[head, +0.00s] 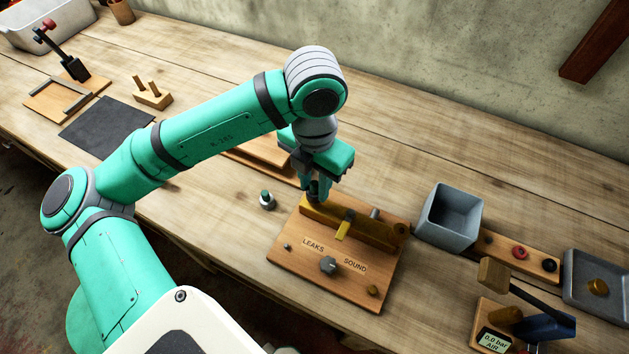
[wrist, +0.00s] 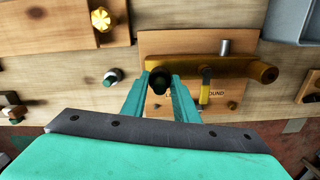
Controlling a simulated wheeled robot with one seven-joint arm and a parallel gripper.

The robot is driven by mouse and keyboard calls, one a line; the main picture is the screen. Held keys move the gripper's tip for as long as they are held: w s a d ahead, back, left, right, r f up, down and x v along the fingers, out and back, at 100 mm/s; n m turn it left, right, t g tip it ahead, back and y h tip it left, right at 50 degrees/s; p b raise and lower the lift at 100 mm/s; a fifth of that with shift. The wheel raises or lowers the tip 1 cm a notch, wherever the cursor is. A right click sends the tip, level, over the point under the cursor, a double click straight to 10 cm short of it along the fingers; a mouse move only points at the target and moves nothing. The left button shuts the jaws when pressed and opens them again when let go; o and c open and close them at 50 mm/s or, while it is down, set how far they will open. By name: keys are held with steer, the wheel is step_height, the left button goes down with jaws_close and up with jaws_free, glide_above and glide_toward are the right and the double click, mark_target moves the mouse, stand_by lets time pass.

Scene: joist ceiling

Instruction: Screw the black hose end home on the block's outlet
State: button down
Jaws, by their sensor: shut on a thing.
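My gripper (head: 319,188) is shut on the black hose end, pointing down at the left end of the brass block (head: 370,232). In the wrist view the black hose end (wrist: 159,80) shows as a dark round piece between the two fingers of my gripper (wrist: 160,92). The brass block (wrist: 232,67) runs right from it, with a yellow lever (head: 344,229) at its middle. The outlet is hidden under the hose end and fingers, so I cannot tell how deep the hose end sits.
The block is on a wooden board (head: 300,262) marked LEAKS and SOUND, with a grey knob (head: 328,264). A grey bin (head: 450,217) stands at right, and a gauge (head: 494,341) reads 0.0 bar.

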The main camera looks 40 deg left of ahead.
steer(key=shift+w+f, duration=0.1)
steer(key=shift+f, duration=0.4)
steer(key=shift+f, duration=0.25)
steer(key=shift+f, duration=0.3)
stand_by(0.9)
steer(key=shift+m, duration=1.6)
